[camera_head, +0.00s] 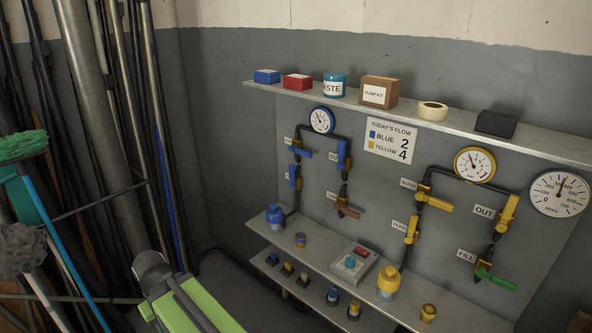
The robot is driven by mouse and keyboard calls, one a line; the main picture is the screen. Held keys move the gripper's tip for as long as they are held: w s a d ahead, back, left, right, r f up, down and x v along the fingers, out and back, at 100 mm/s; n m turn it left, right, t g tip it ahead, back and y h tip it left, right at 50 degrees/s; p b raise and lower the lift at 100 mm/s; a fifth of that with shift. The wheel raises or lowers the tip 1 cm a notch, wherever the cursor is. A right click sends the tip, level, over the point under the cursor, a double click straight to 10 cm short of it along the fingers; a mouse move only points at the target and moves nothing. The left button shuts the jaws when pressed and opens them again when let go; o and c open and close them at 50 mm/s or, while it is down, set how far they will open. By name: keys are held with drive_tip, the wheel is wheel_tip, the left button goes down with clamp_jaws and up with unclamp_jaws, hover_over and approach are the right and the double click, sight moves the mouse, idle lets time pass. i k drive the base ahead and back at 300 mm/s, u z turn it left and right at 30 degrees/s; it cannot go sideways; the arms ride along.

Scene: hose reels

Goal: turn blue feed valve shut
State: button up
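The blue feed valve (297,177) is on the left pipe loop of the grey panel. I take it to be the lower valve on that loop's left leg, since its small label is too small to read surely. Its blue lever looks upright, along the pipe. Just above it, another blue-levered valve (304,153) has its lever pointing right, across the pipe. My green and grey arm shows at the bottom left, apart from the panel. I cannot make out my gripper's fingers in this view.
The blue out valve (343,155) and a brown-levered valve (348,211) stand to the right. Yellow-loop valves (432,200) are farther right. A lower shelf (330,262) with a blue bottle (275,216) juts out below. Poles and mops (25,240) crowd the left.

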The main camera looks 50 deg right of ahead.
sight(291, 168)
drive_tip(key=i, duration=0.85)
drive_tip(key=u, duration=0.05)
